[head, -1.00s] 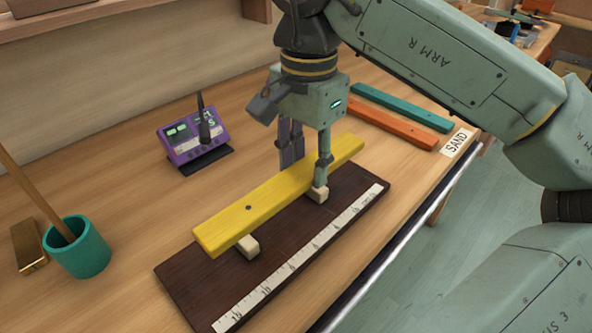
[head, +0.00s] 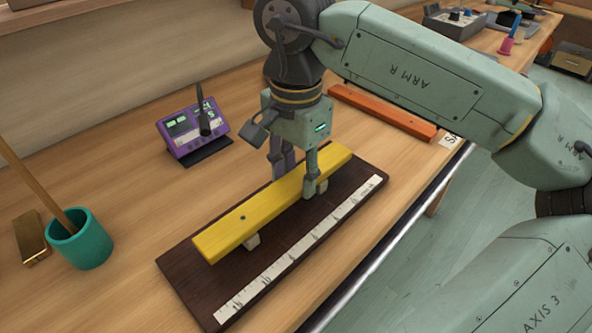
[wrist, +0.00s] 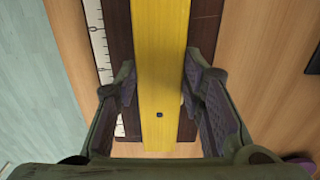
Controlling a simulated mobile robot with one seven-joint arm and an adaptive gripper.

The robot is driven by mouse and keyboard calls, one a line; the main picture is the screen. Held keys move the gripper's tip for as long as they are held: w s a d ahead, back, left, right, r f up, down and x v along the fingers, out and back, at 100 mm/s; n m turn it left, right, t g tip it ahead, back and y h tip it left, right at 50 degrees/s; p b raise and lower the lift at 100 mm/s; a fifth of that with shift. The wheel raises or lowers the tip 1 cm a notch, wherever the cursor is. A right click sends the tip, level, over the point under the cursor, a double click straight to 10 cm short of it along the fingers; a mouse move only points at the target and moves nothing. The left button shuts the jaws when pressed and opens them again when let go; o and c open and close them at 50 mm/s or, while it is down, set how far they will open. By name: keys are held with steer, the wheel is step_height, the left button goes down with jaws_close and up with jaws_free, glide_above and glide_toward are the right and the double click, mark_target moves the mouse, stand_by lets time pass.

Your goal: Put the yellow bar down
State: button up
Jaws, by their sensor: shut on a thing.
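The yellow bar (head: 235,226) lies lengthwise above the dark brown board (head: 185,270), over two small pale blocks (head: 252,241) (head: 321,186). It looks level and at or very near the block tops; I cannot tell whether it touches both. My gripper (head: 296,182) points down and is shut across the bar, toward its far end. In the wrist view, the fingers (wrist: 160,78) flank the bar (wrist: 160,45), one on each side, and a dark hole shows in its face.
A white marked strip (head: 300,250) runs along the board's front side. A purple device (head: 180,130) stands behind, a teal cup (head: 80,240) with a stick and a gold block (head: 31,238) at left. An orange bar (head: 382,112) lies beyond. The bench's front edge is close.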

mark_target(296, 180)
steer(key=shift+f, duration=0.2)
steer(key=o, duration=1.3)
steer(key=shift+c, duration=0.2)
steer(key=shift+r, duration=0.1)
step_height(296, 180, up, 13)
